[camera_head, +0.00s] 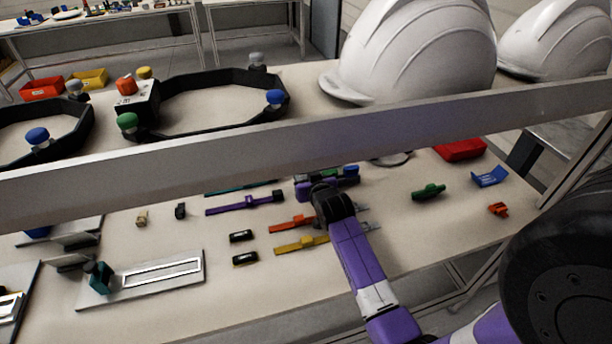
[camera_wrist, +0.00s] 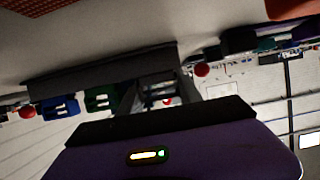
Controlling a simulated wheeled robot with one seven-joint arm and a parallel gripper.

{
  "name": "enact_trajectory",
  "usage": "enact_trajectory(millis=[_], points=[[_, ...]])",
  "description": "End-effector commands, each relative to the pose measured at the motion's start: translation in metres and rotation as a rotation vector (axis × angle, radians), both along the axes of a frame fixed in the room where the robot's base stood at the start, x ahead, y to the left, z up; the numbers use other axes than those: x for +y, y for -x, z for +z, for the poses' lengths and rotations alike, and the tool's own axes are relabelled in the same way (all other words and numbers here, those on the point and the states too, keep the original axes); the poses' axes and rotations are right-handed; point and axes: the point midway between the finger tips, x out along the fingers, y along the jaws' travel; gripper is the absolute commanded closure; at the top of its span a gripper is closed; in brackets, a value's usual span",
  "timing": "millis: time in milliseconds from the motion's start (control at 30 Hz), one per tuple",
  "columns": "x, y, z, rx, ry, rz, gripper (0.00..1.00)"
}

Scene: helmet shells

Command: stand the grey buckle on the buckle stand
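My gripper (camera_head: 328,186) is over the middle of the table, behind the lower shelf beam and beyond my purple arm. Its fingertips are hidden in the head view. In the wrist view two dark fingers (camera_wrist: 166,95) stand apart, with a small grey framed shape (camera_wrist: 158,88) showing between them. I cannot tell whether this is the grey buckle, held, or something behind. No grey buckle shows clearly in the head view. I cannot make out the buckle stand for certain. A pale plate (camera_head: 180,283) with a white-edged slot and a teal piece (camera_head: 98,277) lies at the front left.
Purple (camera_head: 244,203), red (camera_head: 292,223) and yellow (camera_head: 300,243) straps lie near my arm. Two black pieces (camera_head: 244,259) lie left of them. Green (camera_head: 428,191), blue (camera_head: 490,177) and orange (camera_head: 498,209) parts lie right. A beam (camera_head: 240,144) crosses above the table; white helmets (camera_head: 415,50) stand behind.

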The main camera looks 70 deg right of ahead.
Motion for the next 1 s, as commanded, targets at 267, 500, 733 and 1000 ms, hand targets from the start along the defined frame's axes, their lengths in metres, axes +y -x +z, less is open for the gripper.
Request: enact_trajectory(millis=[267, 500, 733, 1000], points=[[0.0, 0.0, 0.0, 0.0, 0.0, 0.0, 0.34], [0.004, 0.003, 0.002, 0.001, -0.001, 0.0, 0.34], [0.027, 0.023, 0.013, 0.002, 0.0, 0.001, 0.34], [0.051, 0.043, 0.027, 0.0, 0.0, 0.001, 0.34]])
